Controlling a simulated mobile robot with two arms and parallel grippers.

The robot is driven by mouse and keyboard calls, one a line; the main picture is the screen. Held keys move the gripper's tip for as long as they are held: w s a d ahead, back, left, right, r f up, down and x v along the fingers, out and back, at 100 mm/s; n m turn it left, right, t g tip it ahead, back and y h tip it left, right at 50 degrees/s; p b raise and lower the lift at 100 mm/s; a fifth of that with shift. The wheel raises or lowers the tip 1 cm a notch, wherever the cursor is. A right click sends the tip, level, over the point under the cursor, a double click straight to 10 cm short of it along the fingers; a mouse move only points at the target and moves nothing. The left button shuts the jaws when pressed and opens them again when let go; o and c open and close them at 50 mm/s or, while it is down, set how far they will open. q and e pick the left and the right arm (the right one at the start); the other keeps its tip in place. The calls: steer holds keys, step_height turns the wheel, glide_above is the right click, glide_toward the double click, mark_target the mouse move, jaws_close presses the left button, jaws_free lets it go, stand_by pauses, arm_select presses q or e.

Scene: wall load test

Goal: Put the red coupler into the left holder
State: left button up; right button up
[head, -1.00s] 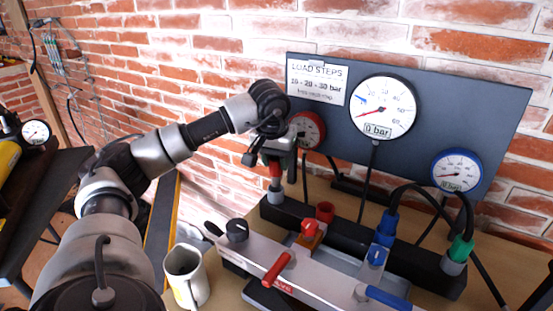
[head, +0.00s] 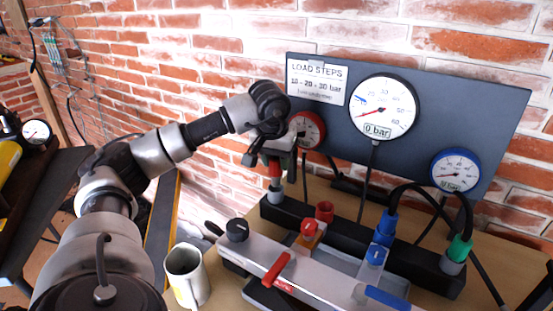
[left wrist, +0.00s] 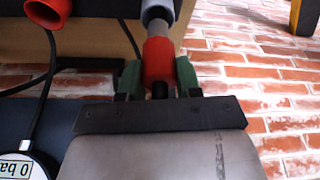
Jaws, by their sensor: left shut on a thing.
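The red coupler (head: 275,169) is upright between the fingers of my left gripper (head: 276,155). My left gripper is shut on it from above. The coupler stands over the grey left holder (head: 275,196) at the left end of the black bar, in line with it. In the left wrist view the red coupler (left wrist: 157,58) sits between two green finger pads, and its far end meets a grey cylinder (left wrist: 157,12). I cannot tell how deep it sits in the holder. My right gripper is out of view.
A red open socket (head: 325,211) stands beside the holder on the black bar (head: 415,262). Blue (head: 387,225) and green (head: 461,248) couplers with black hoses are farther right. A manifold with levers (head: 310,270) lies in front. A mug (head: 187,275) stands at the left.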

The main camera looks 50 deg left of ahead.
arm_select(q)
steer(key=shift+f, duration=0.15)
steer(key=shift+f, duration=0.45)
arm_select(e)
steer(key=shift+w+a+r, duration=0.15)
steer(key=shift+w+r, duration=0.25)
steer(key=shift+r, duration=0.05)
arm_select(q)
steer(key=shift+f+b, duration=0.1)
steer(key=shift+b, duration=0.2)
steer(key=shift+f, duration=0.55)
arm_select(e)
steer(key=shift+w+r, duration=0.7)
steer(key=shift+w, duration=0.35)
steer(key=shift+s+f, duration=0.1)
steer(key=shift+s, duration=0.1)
arm_select(q)
steer(key=shift+f+b, duration=0.2)
steer(key=shift+b, duration=0.1)
